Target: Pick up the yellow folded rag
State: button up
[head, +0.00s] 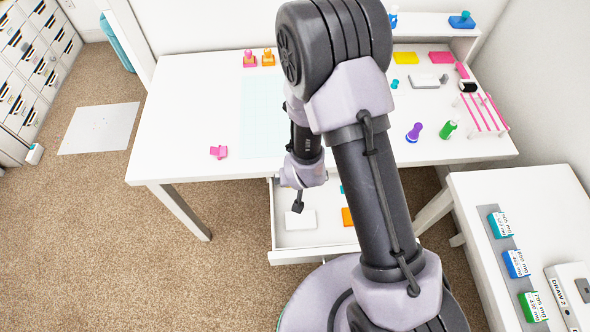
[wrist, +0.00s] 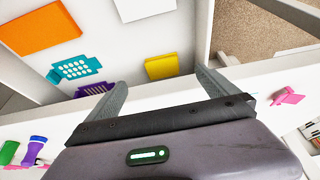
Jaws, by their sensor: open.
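A flat yellow piece (wrist: 162,67), which looks like the folded rag, lies in the open white drawer (head: 272,230). In the wrist view it sits between and beyond the fingertips of my gripper (wrist: 159,78). My gripper is open and empty, over the drawer's table side. The yellow piece is apart from both fingers. In the head view my arm hides this piece. Another flat yellow piece (head: 405,57) lies on the back of the white table (head: 190,120); I cannot tell its material.
The drawer also holds a white block (wrist: 143,8), an orange slab (wrist: 40,30), a teal dotted item (wrist: 75,68) and a purple item (wrist: 95,89). A pink item (head: 219,152) lies on the table. A side table (head: 500,190) with labelled boxes stands at right.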

jog(key=b+x, duration=0.4)
jog(key=x, duration=0.7)
jog(key=shift+w+a+f, duration=0.1)
jog(key=shift+w+a, duration=0.05)
jog(key=shift+w, duration=0.1)
jog(key=shift+c, duration=0.5)
jog(key=c, duration=1.3)
